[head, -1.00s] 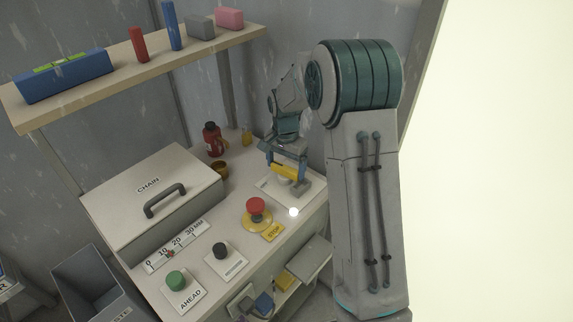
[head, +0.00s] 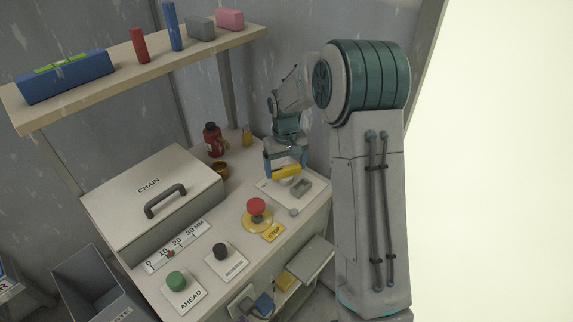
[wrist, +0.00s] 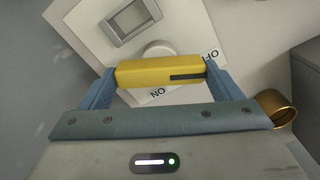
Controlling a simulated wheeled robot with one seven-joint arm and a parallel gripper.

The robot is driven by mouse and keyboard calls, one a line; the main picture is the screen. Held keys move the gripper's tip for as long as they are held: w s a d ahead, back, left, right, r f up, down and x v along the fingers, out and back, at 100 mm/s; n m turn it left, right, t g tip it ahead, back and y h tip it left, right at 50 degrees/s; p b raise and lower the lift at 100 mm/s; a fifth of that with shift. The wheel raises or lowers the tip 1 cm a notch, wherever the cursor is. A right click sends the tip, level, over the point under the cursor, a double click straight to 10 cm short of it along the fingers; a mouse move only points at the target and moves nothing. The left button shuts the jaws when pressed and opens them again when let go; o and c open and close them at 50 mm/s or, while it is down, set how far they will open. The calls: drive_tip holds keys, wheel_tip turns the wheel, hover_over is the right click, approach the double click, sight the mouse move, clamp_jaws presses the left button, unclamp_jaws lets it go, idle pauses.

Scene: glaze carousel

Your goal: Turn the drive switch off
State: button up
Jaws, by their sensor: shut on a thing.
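The drive switch has a yellow bar handle (head: 287,171), mounted on a round hub above a white plate (head: 268,187) at the back right of the bench. In the wrist view the yellow handle (wrist: 160,71) lies across the picture between the two blue fingers of my gripper (wrist: 162,88), one finger at each end. My gripper is shut on the handle, and it also shows in the head view (head: 286,172). Black letters on the plate are partly hidden by the handle. A small round lamp (head: 294,212) near the plate's front looks grey and unlit.
A red stop button (head: 256,207) stands in front of the switch. A grey framed block (head: 300,187) sits on the plate. A brass cup (head: 220,170) and red bottle (head: 212,139) stand left of my gripper. The lidded chain box (head: 150,195) fills the left.

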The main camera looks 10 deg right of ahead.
sight(286, 168)
drive_tip(key=n, duration=0.5)
drive_tip(key=shift+w+r+p, duration=0.15)
drive_tip(key=shift+r+p, duration=0.05)
drive_tip(key=shift+p, duration=0.1)
drive_tip(key=shift+n, duration=0.3)
drive_tip(key=o, duration=0.8)
drive_tip(key=shift+f, duration=0.1)
wheel_tip(286, 168, up, 14)
drive_tip(key=shift+f, duration=0.1)
